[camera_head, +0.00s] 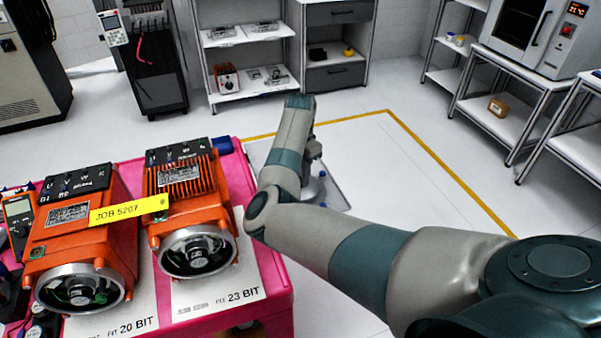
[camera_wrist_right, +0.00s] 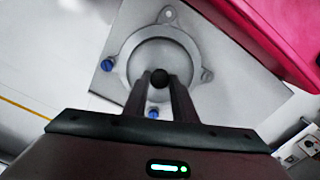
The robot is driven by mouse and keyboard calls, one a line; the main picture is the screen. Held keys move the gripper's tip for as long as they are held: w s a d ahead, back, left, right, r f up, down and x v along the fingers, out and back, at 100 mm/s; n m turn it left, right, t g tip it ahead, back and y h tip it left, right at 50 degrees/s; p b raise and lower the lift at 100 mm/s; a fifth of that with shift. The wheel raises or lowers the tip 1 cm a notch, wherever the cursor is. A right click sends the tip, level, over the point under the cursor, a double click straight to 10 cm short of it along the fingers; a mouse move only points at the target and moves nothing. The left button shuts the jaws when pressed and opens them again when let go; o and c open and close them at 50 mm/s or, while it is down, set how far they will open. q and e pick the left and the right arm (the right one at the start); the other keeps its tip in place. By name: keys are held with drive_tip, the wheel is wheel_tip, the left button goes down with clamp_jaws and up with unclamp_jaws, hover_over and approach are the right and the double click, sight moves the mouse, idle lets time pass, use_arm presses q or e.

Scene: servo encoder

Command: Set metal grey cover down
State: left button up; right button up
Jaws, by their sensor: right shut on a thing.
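The metal grey cover (camera_wrist_right: 190,40) is round with lugs around its rim and shows in the right wrist view. My right gripper (camera_wrist_right: 160,84) is shut at its middle, with a dark round knob (camera_wrist_right: 160,76) at the fingertips. The cover is over a flat grey plate (camera_wrist_right: 228,92); I cannot tell whether it touches it. In the head view my right arm hides most of this, and my right gripper (camera_head: 314,150) shows only partly beside the pink table. My left gripper is not in view.
The pink table (camera_head: 280,295) carries two orange servo motors (camera_head: 85,225) (camera_head: 188,190) with open round ends, and a yellow JOB 5207 label (camera_head: 130,211). Blue knobs (camera_wrist_right: 107,64) (camera_wrist_right: 153,113) show by the cover.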

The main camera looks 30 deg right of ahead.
drive_tip(key=o, duration=1)
drive_tip(key=shift+r, duration=0.1)
wheel_tip(320, 180, up, 12)
drive_tip(key=b, duration=0.2)
drive_tip(key=shift+b, duration=0.3)
